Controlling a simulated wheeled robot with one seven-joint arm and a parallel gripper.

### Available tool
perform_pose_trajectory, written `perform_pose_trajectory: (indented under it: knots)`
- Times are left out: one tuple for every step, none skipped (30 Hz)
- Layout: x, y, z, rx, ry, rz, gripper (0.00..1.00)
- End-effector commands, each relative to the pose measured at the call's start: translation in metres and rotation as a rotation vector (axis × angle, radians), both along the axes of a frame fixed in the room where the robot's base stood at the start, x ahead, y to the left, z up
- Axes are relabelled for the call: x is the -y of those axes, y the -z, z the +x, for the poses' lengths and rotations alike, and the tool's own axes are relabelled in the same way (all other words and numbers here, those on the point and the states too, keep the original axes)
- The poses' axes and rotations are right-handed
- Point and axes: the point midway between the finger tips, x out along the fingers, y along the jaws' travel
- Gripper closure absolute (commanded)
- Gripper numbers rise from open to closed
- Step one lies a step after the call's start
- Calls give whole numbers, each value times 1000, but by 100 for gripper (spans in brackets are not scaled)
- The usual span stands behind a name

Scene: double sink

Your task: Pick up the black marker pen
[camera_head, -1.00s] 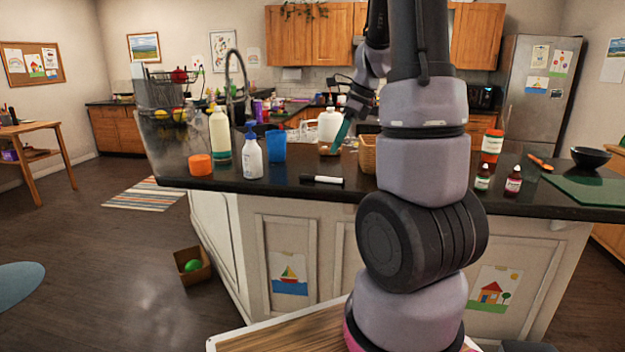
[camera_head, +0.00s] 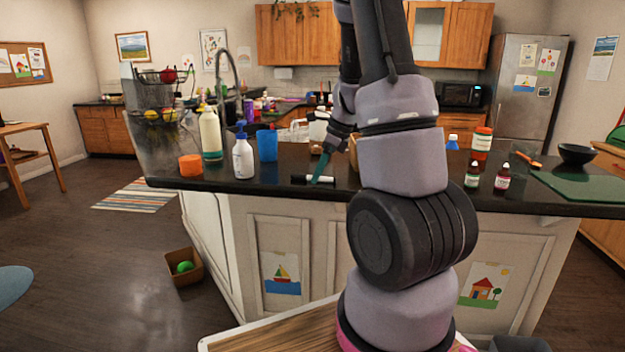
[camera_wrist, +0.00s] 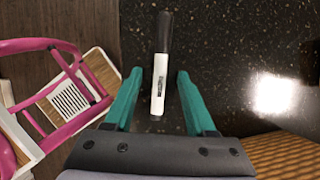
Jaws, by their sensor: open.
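The black marker pen (camera_head: 325,180) lies flat on the dark countertop near its front edge, its white barrel and dark cap both showing. In the wrist view the marker (camera_wrist: 160,84) points away from me, with the white end nearer and lying between the teal fingers. My gripper (camera_head: 319,168) is just over the marker in the head view. In the wrist view my gripper (camera_wrist: 158,88) is open, one finger on each side of the pen with a gap to both. The exact height above the counter is hard to tell.
A wicker basket (camera_wrist: 285,156) is close on the right in the wrist view. The counter around the pen (camera_wrist: 220,50) is clear.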

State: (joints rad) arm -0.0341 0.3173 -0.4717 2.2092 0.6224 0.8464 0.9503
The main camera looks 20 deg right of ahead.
Motion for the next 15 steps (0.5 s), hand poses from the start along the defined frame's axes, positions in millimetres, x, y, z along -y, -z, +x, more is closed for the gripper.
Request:
perform_pose_trajectory:
  knots:
    - [0, 0, 0, 0, 0, 0, 44]
    - [0, 0, 0, 0, 0, 0, 44]
    - [0, 0, 0, 0, 0, 0, 44]
    - [0, 0, 0, 0, 0, 0, 44]
    - [0, 0, 0, 0, 0, 0, 44]
    - [0, 0, 0, 0, 0, 0, 44]
    - [0, 1, 0, 0, 0, 0, 44]
    - [0, 1, 0, 0, 0, 0, 44]
    - [0, 2, 0, 0, 0, 0, 44]
    - [0, 2, 0, 0, 0, 0, 44]
    - [0, 2, 0, 0, 0, 0, 44]
    - [0, 3, 0, 0, 0, 0, 44]
    - [0, 3, 0, 0, 0, 0, 56]
    - [0, 3, 0, 0, 0, 0, 67]
    - [0, 3, 0, 0, 0, 0, 82]
